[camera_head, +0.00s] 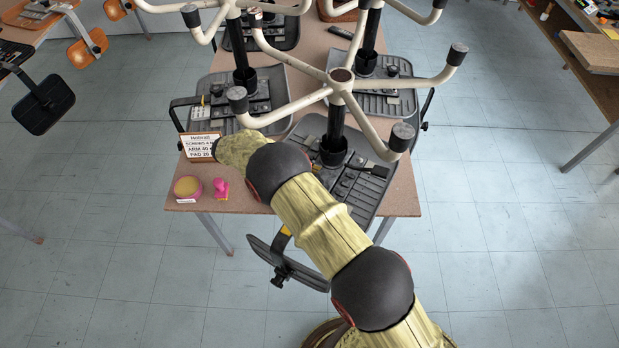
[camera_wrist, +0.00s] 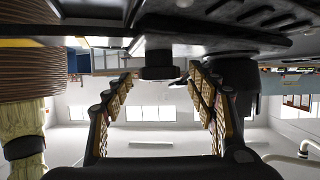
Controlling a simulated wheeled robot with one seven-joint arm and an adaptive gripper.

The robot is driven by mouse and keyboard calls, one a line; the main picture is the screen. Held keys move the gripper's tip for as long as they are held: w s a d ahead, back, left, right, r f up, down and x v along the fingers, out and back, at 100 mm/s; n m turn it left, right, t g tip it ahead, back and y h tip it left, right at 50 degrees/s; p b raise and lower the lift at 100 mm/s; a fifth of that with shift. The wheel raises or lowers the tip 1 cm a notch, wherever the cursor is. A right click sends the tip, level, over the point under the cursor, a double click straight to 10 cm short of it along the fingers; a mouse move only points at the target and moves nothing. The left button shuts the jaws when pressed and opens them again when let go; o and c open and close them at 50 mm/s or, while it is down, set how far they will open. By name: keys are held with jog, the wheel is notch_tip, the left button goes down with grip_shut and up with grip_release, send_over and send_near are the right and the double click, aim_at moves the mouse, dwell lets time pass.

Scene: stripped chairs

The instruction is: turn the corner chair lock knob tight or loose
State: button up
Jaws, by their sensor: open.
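The corner chair (camera_head: 375,187) stands upside down at the table's near right corner, its dark underside up and its pale legs in the air. A black backrest (camera_head: 262,262) hangs from it past the front edge. In the wrist view a round black knob (camera_wrist: 158,64) shows under a dark chair part. My gripper (camera_wrist: 160,82) is open, its two padded fingers on either side of the knob with gaps visible; I cannot tell how deep the knob is between them. In the head view the gripper is hidden and my arm covers part of the chair.
Other upturned chairs (camera_head: 375,98) crowd the brown table (camera_head: 403,192) behind. Open tiled floor (camera_head: 490,215) lies to the right.

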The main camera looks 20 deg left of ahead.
jog(key=v, duration=1.2)
jog(key=shift+s, duration=0.1)
dwell(0.4)
